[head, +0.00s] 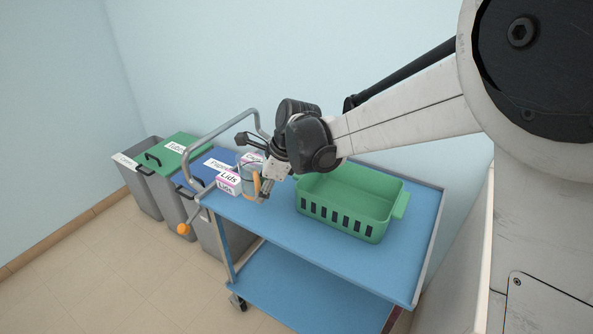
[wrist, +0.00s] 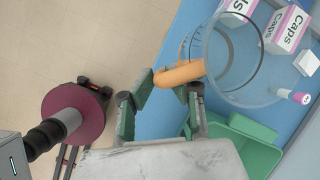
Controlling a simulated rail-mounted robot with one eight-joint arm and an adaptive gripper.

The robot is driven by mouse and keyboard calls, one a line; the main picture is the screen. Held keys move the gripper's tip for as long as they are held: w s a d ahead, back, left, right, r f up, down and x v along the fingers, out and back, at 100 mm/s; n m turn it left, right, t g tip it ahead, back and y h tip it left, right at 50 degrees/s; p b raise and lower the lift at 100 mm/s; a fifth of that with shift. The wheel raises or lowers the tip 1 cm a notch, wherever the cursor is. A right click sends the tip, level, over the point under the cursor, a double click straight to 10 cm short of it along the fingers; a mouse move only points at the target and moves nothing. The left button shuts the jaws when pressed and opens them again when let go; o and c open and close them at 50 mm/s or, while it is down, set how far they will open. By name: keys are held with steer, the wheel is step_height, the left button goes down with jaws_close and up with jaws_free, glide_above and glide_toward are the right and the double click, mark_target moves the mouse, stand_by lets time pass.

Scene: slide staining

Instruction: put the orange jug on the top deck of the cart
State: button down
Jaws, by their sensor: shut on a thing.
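The orange jug is a clear vessel (head: 247,172) with an orange handle (head: 257,186). In the wrist view its round clear wall (wrist: 235,60) and orange handle (wrist: 180,73) show at the top centre. My gripper (head: 266,186) is at the handle; in the wrist view its fingers (wrist: 168,92) are shut on the handle. The cart's blue top deck (head: 300,228) lies under the jug, towards the deck's left end. I cannot tell whether the jug's base touches the deck.
A green basket (head: 340,228) stands on the deck to the right of the jug. Labelled bins (head: 140,190) stand on the floor at left. The front middle of the deck is clear. A dark red disc (wrist: 72,117) shows in the wrist view.

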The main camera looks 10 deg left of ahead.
steer(key=shift+w+d+f, duration=0.5)
steer(key=shift+w+f, duration=0.4)
steer(key=shift+f, duration=0.4)
steer(key=shift+w+d+f, duration=0.45)
steer(key=shift+w+f, duration=0.45)
steer(key=shift+f, duration=0.35)
steer(key=shift+w+d+f, duration=0.5)
steer(key=shift+w+f, duration=0.4)
steer(key=shift+f, duration=0.4)
steer(key=shift+f, duration=0.1)
steer(key=shift+f+b, duration=0.1)
steer(key=shift+b, duration=0.3)
steer(key=c, duration=1.7)
jaws_free()
steer(key=p+v, duration=0.1)
steer(key=v, duration=1.1)
steer(key=shift+r, duration=0.2)
